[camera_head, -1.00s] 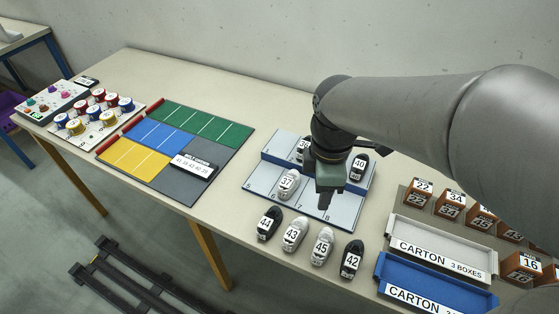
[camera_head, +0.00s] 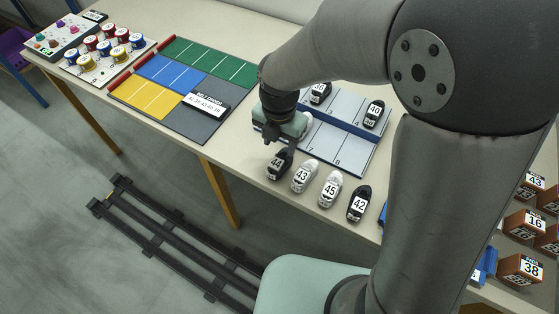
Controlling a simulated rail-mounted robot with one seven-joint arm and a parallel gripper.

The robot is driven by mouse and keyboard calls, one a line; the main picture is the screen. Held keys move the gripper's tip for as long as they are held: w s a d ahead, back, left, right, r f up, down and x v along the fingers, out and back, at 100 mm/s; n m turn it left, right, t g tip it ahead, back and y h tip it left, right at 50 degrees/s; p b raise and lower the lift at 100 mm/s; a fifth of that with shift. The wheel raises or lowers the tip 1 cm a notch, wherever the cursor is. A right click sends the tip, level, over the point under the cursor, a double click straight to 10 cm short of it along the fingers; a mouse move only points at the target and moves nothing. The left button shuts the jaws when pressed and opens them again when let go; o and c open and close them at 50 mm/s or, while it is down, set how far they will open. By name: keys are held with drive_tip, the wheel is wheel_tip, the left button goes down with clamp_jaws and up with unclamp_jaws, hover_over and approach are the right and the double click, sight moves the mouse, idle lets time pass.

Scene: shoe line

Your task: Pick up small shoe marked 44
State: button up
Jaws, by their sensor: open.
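The small shoe marked 44 (camera_head: 279,164) is dark with a white number label. It stands on the table near the front edge, at the left end of a row of shoes. My gripper (camera_head: 280,143) is just above and behind it, pointing down, with its jaws open and nothing seen between them. I cannot tell whether the fingers touch the shoe. The arm hides the left part of the grey-blue shoe board (camera_head: 333,150) behind it.
Right of it stand white shoes 43 (camera_head: 304,176) and 45 (camera_head: 329,189) and dark shoe 42 (camera_head: 358,204). Shoe 40 (camera_head: 375,113) is on the board. A coloured mat (camera_head: 180,85) lies left. Boxes, including 16 (camera_head: 524,223), stand right.

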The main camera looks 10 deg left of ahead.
sight(279, 158)
drive_tip(key=shift+s+f+p, duration=0.15)
drive_tip(key=shift+f+p, duration=0.15)
drive_tip(key=shift+f, duration=1.5)
drive_tip(key=shift+s+f+p, duration=0.15)
drive_tip(key=shift+f+p, duration=0.1)
drive_tip(key=shift+f, duration=1.5)
drive_tip(key=c, duration=0.7)
